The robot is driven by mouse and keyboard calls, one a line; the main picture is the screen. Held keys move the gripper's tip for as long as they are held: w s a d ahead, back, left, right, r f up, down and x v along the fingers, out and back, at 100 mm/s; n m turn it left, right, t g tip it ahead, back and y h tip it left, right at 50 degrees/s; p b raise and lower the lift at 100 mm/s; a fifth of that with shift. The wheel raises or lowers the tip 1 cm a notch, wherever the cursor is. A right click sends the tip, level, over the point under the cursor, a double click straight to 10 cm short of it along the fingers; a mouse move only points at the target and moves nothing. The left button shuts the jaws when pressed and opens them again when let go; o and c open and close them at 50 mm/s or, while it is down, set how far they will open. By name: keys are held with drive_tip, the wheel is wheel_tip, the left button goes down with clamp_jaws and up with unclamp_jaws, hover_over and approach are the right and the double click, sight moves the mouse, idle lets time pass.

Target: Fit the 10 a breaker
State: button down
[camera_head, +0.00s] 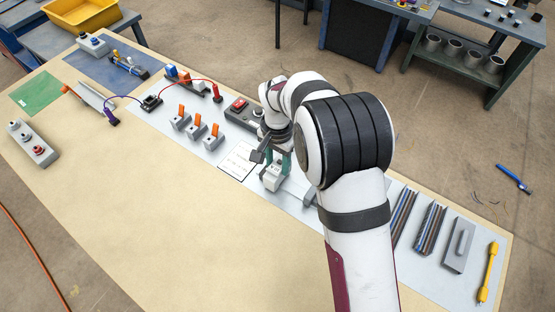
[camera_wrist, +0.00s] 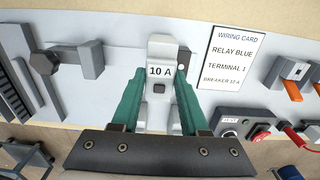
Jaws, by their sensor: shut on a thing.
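The white breaker marked "10 A" (camera_wrist: 159,70) is between the green fingers of my gripper (camera_wrist: 160,88) in the wrist view. My gripper is shut on it. In the head view the breaker (camera_head: 272,181) shows as a small white block below my gripper (camera_head: 276,166), over the grey panel, right of the card. I cannot tell whether its underside touches the panel. The wiring card (camera_head: 238,160) lies beside it; in the wrist view the card (camera_wrist: 233,58) reads relay blue, terminal 1, breaker 10 A.
Several grey units with orange levers (camera_head: 197,128) stand left of the card. A box with a red switch (camera_head: 240,107) is behind it. A grey knobbed part (camera_wrist: 66,60) is close on the breaker's other side. Slotted rails (camera_head: 430,229) lie right. The front table (camera_head: 150,210) is clear.

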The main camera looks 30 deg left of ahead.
drive_tip(key=shift+f, duration=0.4)
drive_tip(key=shift+c, duration=1.7)
unclamp_jaws()
wheel_tip(320, 180, up, 16)
drive_tip(key=shift+f, duration=0.1)
